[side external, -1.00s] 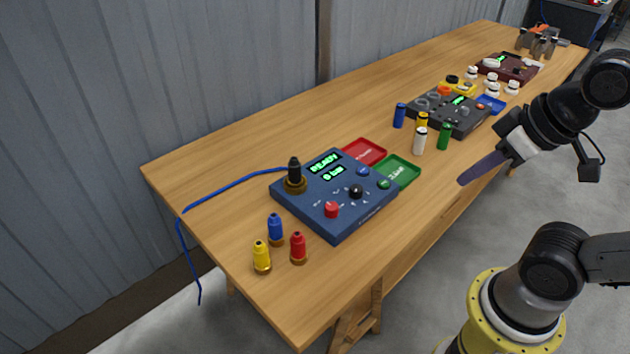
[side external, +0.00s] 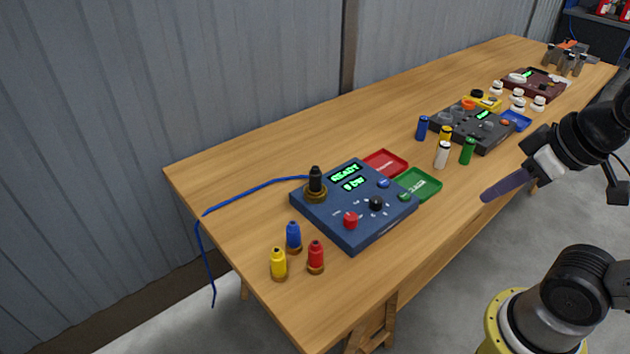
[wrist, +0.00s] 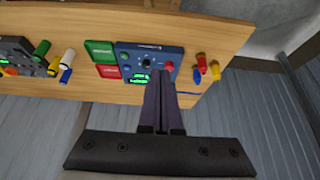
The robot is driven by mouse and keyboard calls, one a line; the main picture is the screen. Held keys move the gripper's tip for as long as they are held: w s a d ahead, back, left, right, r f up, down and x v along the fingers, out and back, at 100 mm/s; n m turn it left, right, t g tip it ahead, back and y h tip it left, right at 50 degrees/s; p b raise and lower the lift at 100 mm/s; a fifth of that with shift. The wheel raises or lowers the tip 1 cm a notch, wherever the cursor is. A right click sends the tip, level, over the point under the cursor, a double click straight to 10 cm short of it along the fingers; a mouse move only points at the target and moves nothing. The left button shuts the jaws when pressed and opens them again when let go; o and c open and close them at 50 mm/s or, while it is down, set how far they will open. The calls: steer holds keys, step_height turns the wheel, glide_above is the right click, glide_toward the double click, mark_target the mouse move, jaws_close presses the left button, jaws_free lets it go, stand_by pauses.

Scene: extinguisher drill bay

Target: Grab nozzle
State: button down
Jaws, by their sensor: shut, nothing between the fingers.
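Three small nozzles stand at the near left end of the wooden table: a yellow nozzle (side external: 279,264), a blue nozzle (side external: 293,237) and a red nozzle (side external: 316,257). In the wrist view the red nozzle (wrist: 201,60), yellow nozzle (wrist: 214,70) and blue nozzle (wrist: 197,75) show right of my fingers. A black nozzle-like piece (side external: 315,182) with a brass base sits on the blue control box (side external: 357,222). My gripper (side external: 485,200) is shut and empty, off the table's front edge, well right of the nozzles. In the wrist view my gripper (wrist: 163,78) overlaps part of the box.
Red (side external: 385,161) and green (side external: 421,184) trays lie behind and right of the blue box. Several coloured cylinders stand by a dark box (side external: 472,127) farther along. A blue hose (side external: 248,191) runs off the left edge. The table front is clear.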

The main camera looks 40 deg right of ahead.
steer(key=shift+c, duration=2.1)
jaws_free()
